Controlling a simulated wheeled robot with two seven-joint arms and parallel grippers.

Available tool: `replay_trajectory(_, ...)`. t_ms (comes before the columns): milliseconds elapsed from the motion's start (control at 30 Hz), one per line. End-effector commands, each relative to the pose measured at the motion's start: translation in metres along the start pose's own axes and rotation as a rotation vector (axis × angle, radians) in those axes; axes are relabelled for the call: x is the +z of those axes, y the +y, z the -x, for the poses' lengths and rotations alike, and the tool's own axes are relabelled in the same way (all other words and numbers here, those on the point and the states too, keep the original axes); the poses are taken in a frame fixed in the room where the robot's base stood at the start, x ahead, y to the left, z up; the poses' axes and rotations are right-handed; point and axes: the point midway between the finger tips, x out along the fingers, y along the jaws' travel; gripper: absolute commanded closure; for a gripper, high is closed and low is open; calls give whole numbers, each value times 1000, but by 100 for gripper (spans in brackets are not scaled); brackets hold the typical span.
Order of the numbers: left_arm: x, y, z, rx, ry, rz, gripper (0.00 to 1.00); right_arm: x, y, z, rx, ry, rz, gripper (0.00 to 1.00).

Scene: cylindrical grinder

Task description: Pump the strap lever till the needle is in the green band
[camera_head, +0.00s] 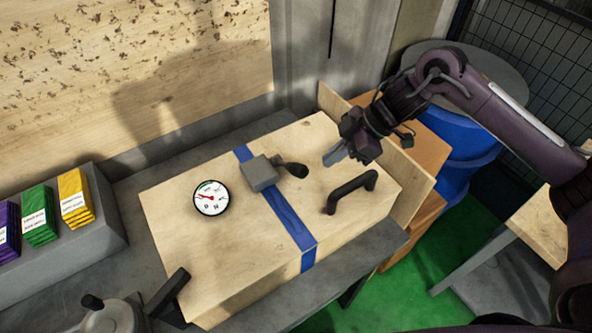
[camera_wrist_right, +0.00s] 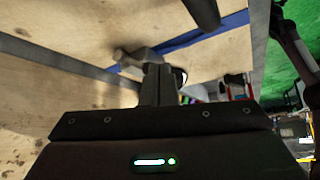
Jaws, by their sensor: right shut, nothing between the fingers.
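The blue strap (camera_head: 287,217) runs over a pale wooden crate (camera_head: 165,222). On it sits a grey ratchet block (camera_head: 259,174), whose strap lever (camera_head: 294,170) ends in a black knob pointing right. A round white gauge (camera_head: 210,198) lies left of the block. Its red needle points left, and a small green band shows near the top; the exact reading is too small to tell. My right gripper (camera_head: 336,156) is shut and empty, above the crate right of the knob and apart from it. In the right wrist view its fingertips (camera_wrist_right: 158,72) overlap the block and lever area. My left gripper is out of view.
A black handle (camera_head: 351,192) stands on the crate's right part, near my right gripper. Another black handle (camera_head: 168,292) is at the front left. Coloured packs (camera_head: 75,198) sit in a grey holder at left. A blue barrel (camera_head: 466,150) stands behind my right arm.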

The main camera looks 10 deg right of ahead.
Motion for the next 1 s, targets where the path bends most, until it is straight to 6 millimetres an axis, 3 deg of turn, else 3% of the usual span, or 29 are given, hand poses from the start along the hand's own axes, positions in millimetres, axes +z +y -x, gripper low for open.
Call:
replay_trajectory(133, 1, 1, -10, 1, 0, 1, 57, 2, 0, 22, 3, -1, 2, 100)
replay_trajectory(300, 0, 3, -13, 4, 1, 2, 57, 1, -1, 36, 0, 1, 2, 100)
replay_trajectory(1000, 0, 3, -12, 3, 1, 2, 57, 0, -1, 37, -1, 1, 1, 100)
